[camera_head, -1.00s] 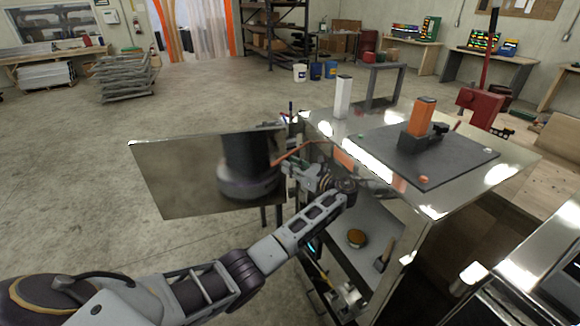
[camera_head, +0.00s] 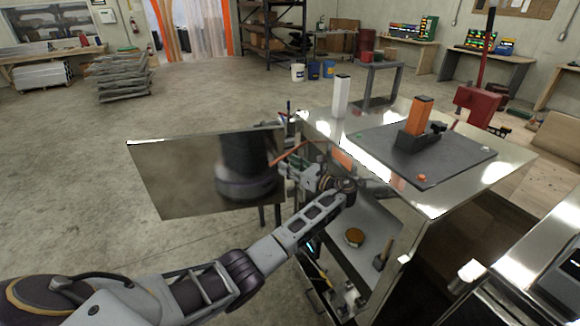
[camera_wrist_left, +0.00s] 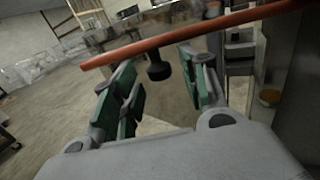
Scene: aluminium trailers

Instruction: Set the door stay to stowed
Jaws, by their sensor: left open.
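The door stay, a thin orange rod (camera_head: 292,152), runs between the open mirror-like door (camera_head: 180,178) and the metal cabinet (camera_head: 450,200). In the left wrist view the rod (camera_wrist_left: 200,38) crosses the top of the picture at a slant, just past my fingertips. A dark knob (camera_wrist_left: 158,70) hangs below it, between the fingers as seen. My left gripper (camera_head: 291,168) is beside the door's right edge, just below the rod. In the wrist view the left gripper (camera_wrist_left: 157,68) has its green-padded fingers apart, with nothing clamped. My right gripper is not in view.
The cabinet top bears a dark plate (camera_head: 465,160) with an orange upright handle (camera_head: 420,115), and a white post (camera_head: 340,97). Open floor (camera_head: 80,200) lies left of the door.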

